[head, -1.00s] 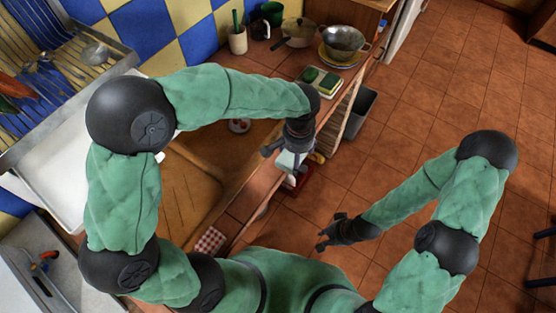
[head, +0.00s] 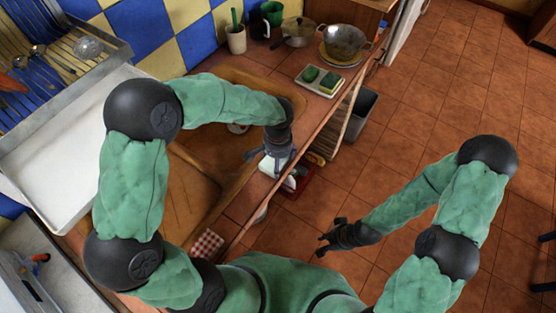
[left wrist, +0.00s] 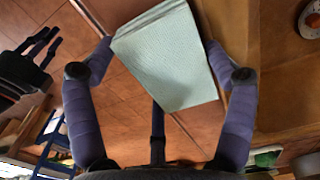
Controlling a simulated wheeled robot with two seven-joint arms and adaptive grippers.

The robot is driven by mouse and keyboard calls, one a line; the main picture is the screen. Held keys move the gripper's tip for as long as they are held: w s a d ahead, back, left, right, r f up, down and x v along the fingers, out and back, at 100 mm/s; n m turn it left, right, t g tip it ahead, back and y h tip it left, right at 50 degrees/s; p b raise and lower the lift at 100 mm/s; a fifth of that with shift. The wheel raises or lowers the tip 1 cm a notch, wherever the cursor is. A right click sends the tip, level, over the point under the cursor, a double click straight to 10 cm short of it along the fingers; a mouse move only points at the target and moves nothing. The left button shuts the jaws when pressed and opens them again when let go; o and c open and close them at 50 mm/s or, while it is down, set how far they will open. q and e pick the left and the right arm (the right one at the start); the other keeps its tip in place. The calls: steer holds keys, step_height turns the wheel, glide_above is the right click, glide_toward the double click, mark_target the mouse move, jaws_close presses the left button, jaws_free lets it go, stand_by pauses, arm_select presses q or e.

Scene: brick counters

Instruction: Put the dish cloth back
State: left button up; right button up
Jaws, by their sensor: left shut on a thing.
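A folded pale grey-green dish cloth (left wrist: 165,60) is between the fingers of my left gripper (head: 272,160). The cloth is flat and fills much of the upper middle of the left wrist view. My left gripper is shut on it, above the front edge of the counter by the sink; in the head view only a small whitish part of the cloth shows. My right gripper (head: 328,238) hangs over the floor, away from the counter, empty with its fingers apart.
The brown sink (head: 190,192) lies left of my left gripper. A red-and-white checked cloth (head: 207,245) lies at the counter's near edge. A sponge tray (head: 340,86), a pan (head: 299,31) and a colander (head: 343,42) stand farther back. A grey bin (head: 360,112) stands on the floor.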

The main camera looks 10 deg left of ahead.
arm_select(q)
steer(key=shift+f, duration=0.1)
steer(key=o, duration=0.9)
steer(key=shift+c, duration=0.2)
steer(key=shift+r, duration=0.25)
step_height(320, 180, up, 12)
steer(key=p, duration=0.3)
steer(key=shift+f, duration=0.15)
